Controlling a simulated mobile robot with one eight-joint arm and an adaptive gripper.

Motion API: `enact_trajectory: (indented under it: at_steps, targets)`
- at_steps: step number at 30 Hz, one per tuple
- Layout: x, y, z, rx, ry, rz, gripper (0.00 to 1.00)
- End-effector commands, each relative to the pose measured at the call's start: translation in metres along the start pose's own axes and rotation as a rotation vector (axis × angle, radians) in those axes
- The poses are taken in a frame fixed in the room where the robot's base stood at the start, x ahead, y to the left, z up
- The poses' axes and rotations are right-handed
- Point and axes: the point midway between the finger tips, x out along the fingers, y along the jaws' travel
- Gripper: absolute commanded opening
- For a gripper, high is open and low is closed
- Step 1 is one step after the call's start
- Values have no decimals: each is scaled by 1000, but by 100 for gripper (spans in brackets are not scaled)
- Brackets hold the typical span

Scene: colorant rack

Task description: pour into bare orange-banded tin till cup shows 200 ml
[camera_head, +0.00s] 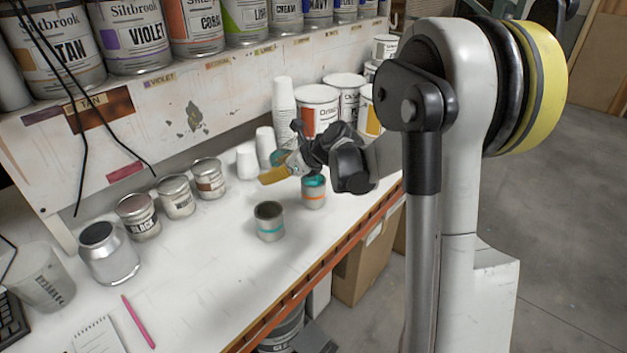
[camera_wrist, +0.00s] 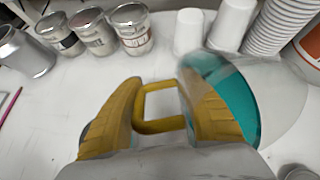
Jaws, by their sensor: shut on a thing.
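The orange-banded tin (camera_head: 314,198) stands upright on the bench, with teal at its mouth. My gripper (camera_head: 285,168) is above and close to this tin. In the wrist view, my gripper (camera_wrist: 160,100) has its yellow fingers apart, with a yellow loop (camera_wrist: 160,127) between them. A clear cup with teal paint (camera_wrist: 232,100) is tilted at the right finger, and my gripper is shut on it. Its markings and level cannot be read, and my arm hides much of it in the head view. A teal-banded tin (camera_head: 269,229) stands open to the front left.
Small labelled tins (camera_head: 175,197) stand along the back, beside a silver can (camera_head: 108,255) and an empty clear beaker (camera_head: 43,280). White cup stacks (camera_head: 284,110) and large tubs (camera_head: 318,112) stand behind my gripper. The front bench is mostly clear.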

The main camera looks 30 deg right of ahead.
Motion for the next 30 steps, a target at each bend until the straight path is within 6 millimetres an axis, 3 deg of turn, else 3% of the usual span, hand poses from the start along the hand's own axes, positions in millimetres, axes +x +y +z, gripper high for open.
enact_trajectory:
  at_steps: [5, 10, 17, 26, 30]
  targets:
    - [0, 0, 0, -3, 23, 1, 4]
    - [-3, -1, -2, -24, 305, -1, 4]
    - [-3, -2, -6, -25, 369, 5, 4]
    - [-25, -4, 4, -35, 674, 29, 4]
    - [-29, -4, -5, -38, 819, 40, 3]
